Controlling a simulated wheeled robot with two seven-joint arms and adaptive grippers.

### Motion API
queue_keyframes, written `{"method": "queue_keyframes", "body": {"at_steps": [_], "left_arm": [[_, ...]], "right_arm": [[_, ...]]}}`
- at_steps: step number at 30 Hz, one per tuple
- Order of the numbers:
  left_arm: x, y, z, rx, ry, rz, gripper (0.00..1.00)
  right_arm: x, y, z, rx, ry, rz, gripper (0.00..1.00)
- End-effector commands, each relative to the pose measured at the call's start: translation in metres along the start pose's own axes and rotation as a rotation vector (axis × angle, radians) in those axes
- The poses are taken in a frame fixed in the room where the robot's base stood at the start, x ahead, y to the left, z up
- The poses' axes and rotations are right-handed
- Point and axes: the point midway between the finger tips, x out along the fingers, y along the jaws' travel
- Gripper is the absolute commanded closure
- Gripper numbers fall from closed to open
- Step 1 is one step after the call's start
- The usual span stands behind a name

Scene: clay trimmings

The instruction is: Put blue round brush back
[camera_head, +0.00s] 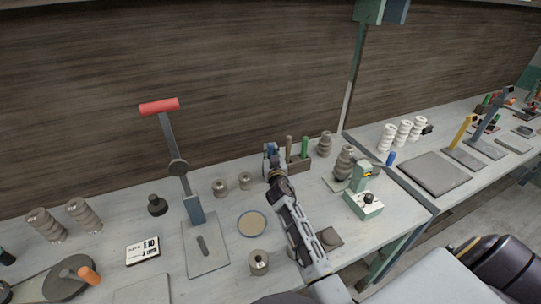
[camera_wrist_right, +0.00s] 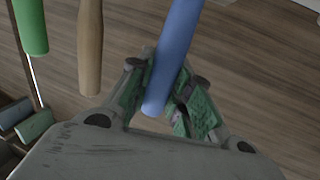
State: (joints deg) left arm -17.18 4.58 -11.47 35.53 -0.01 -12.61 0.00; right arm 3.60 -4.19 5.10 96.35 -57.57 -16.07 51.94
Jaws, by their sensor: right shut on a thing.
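My right gripper (camera_head: 271,158) reaches to the back of the table, beside the left end of a small brown brush holder (camera_head: 300,164). In the right wrist view, its green-padded fingers (camera_wrist_right: 166,100) are shut on the smooth round handle of the blue brush (camera_wrist_right: 173,50). In the head view the gripper mostly hides this brush, and its lower end cannot be made out. A brown handle (camera_head: 289,144) and a green handle (camera_head: 304,147) stand upright in the holder. Both also show in the wrist view, the brown one (camera_wrist_right: 90,45) closer to the blue handle. My left gripper is not in view.
A grey ribbed insulator (camera_head: 325,144) stands right of the holder, and a green press (camera_head: 363,196) stands in front of it. Small spools (camera_head: 245,181) and a tan round dish (camera_head: 251,223) lie left of my right arm. A red-handled lever press (camera_head: 172,150) rises further left.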

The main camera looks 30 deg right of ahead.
Motion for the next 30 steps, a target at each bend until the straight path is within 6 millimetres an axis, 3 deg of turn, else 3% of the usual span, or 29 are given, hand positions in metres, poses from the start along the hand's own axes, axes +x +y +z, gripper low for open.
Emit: {"method": "queue_keyframes", "body": {"at_steps": [4,19,20,24,30], "left_arm": [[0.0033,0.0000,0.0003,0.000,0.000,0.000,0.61],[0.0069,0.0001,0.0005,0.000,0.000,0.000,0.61],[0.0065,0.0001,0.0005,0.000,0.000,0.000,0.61],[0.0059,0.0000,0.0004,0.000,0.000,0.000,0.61],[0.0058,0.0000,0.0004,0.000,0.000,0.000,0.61]], "right_arm": [[-0.0002,-0.0008,0.0098,0.000,-0.001,-0.001,1.00],[-0.0001,-0.0007,0.0130,0.001,0.000,-0.002,1.00],[-0.0001,-0.0007,0.0128,0.001,0.000,-0.002,0.77],[-0.0001,-0.0007,0.0121,0.001,0.000,-0.002,0.59],[-0.0001,-0.0007,0.0121,0.001,0.000,-0.002,0.58]]}}
